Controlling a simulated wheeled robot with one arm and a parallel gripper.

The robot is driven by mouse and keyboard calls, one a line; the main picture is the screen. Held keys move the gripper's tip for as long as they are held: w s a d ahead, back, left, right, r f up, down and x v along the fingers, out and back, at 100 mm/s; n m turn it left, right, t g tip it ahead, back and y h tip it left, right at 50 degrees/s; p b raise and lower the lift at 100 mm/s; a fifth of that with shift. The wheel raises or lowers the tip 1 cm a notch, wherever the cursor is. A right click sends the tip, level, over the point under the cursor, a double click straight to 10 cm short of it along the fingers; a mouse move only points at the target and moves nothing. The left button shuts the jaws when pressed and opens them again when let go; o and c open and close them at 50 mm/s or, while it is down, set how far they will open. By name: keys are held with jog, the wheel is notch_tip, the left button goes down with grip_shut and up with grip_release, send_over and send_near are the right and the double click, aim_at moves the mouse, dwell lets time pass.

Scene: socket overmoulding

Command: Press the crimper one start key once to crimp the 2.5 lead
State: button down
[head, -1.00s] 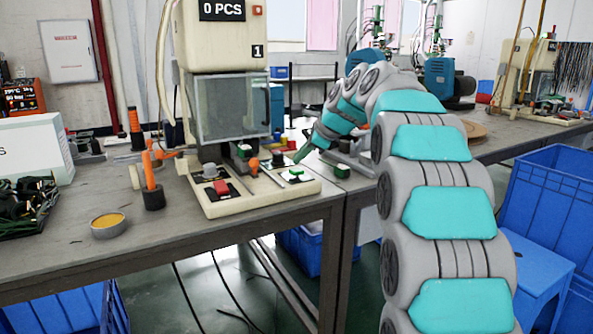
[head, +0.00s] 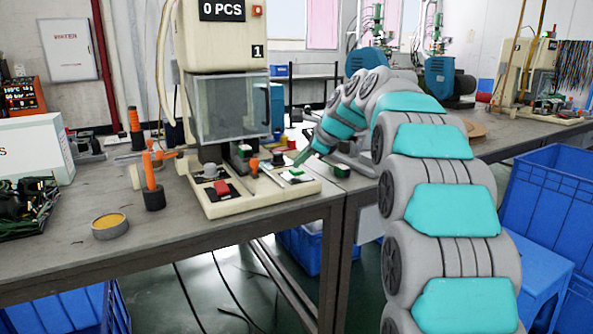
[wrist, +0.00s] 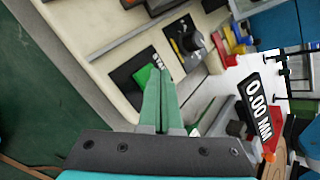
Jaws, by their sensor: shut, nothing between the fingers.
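Crimper one (head: 225,35) stands on the bench with the label "1" and a display reading "0 PCS". Its green start key (head: 297,172) sits on a dark and white plate at the right front of the cream base. In the wrist view the green key (wrist: 143,76) shows just left of the fingertips, partly hidden by them. My gripper (head: 299,164) is shut and empty, pointing down at the key from the upper right. It also shows in the wrist view (wrist: 160,73). The tips are at or very close above the key; I cannot tell whether they touch.
A red key (head: 222,188) and an orange-handled lever (head: 253,166) share the base. An orange-handled tool (head: 151,180) and a round tin (head: 109,226) stand to the left. A display reading "0.00 MM" (wrist: 258,108) is right of my fingers in the wrist view.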

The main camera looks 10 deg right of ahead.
aim_at(301, 170)
jog(key=shift+f, duration=0.5)
dwell(0.7)
jog(key=shift+r, duration=0.1)
jog(key=shift+r+p, duration=0.9)
jog(key=shift+p, duration=0.4)
jog(key=shift+r+p, duration=0.75)
jog(key=shift+r, duration=1.75)
